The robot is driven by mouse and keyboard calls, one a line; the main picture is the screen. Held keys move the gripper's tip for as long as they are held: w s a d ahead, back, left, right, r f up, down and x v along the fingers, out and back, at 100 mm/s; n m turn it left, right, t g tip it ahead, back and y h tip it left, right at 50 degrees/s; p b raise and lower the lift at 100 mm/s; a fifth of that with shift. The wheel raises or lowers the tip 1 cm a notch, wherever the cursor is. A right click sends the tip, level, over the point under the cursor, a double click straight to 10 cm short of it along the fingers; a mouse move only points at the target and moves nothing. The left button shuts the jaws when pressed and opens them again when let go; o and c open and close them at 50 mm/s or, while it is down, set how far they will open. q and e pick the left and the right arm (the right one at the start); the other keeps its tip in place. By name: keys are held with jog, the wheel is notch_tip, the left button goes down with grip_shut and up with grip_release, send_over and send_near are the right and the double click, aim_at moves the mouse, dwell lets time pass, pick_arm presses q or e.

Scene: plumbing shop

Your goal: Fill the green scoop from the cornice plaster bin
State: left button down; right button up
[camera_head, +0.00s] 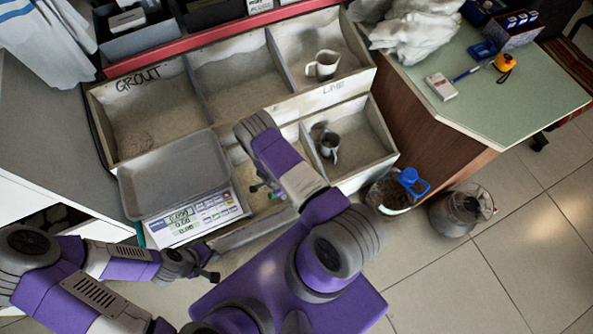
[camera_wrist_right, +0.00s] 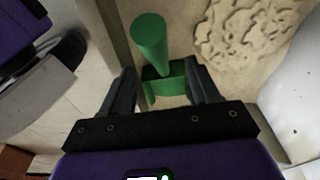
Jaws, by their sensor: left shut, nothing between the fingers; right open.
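In the head view my right arm mostly hides that gripper and the scoop. The front middle bin (camera_head: 262,204) holds tan powder there; no cornice plaster label is readable. My left gripper (camera_head: 212,276) is shut and empty, low in front of the scale.
A scale (camera_head: 190,215) with a grey pan stands left of the front bin.

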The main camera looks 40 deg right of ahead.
pick_arm(q)
jog(key=shift+f, duration=0.35)
pick_arm(e)
jog(key=shift+d+f, duration=0.2)
jog(key=shift+f, duration=1.05)
jog(key=shift+c, duration=0.4)
grip_shut()
pick_arm(q)
jog(key=shift+r, duration=0.1)
pick_arm(e)
jog(key=shift+r, duration=0.15)
